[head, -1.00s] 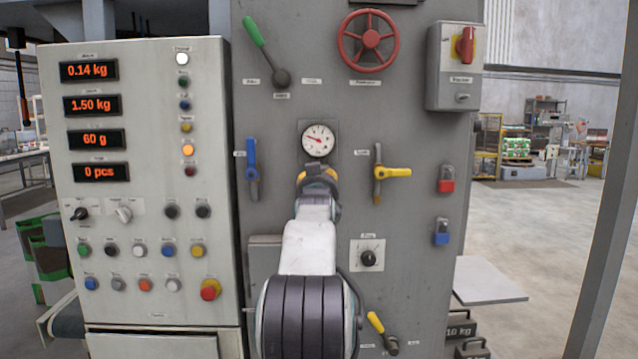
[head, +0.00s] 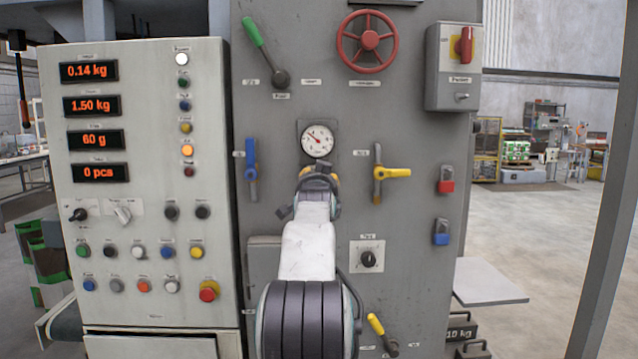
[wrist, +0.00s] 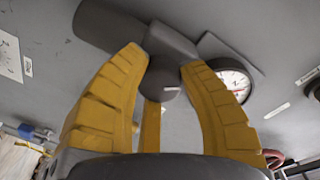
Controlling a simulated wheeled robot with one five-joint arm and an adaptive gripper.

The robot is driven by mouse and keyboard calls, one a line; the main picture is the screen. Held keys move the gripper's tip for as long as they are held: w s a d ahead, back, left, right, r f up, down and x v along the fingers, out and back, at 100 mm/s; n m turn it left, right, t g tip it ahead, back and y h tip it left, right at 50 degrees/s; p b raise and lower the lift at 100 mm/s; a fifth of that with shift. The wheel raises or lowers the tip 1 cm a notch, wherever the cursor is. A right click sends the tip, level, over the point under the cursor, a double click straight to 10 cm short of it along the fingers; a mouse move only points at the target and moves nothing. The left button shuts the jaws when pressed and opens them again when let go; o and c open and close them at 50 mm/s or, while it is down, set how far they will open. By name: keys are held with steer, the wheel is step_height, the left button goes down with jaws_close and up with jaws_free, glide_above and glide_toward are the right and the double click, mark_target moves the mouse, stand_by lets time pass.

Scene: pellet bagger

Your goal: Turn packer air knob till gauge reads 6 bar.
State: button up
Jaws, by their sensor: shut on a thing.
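The round white pressure gauge (head: 317,141) is on the grey machine panel, just above my gripper (head: 317,172) in the head view. Its red needle points up and to the left; the scale numbers are too small to read. In the wrist view the gauge (wrist: 235,82) is partly covered by a yellow finger. There my gripper (wrist: 165,62) has its yellow fingers closed around the dark grey air knob (wrist: 163,76). In the head view the knob is hidden behind my gripper and wrist.
A blue-handled valve (head: 251,160) is left of my gripper and a yellow-handled valve (head: 392,173) right of it. A black selector knob (head: 368,258) is lower right. A red handwheel (head: 368,41) is above. The control cabinet (head: 140,300) stands at left.

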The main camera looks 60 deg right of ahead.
steer(key=o, duration=0.9)
steer(key=shift+w+f, duration=0.15)
steer(key=shift+w, duration=0.05)
steer(key=shift+c, duration=0.2)
steer(key=o, duration=0.3)
steer(key=shift+o, duration=0.2)
steer(key=shift+s, duration=0.1)
steer(key=v, duration=1.2)
steer(key=shift+r, duration=0.25)
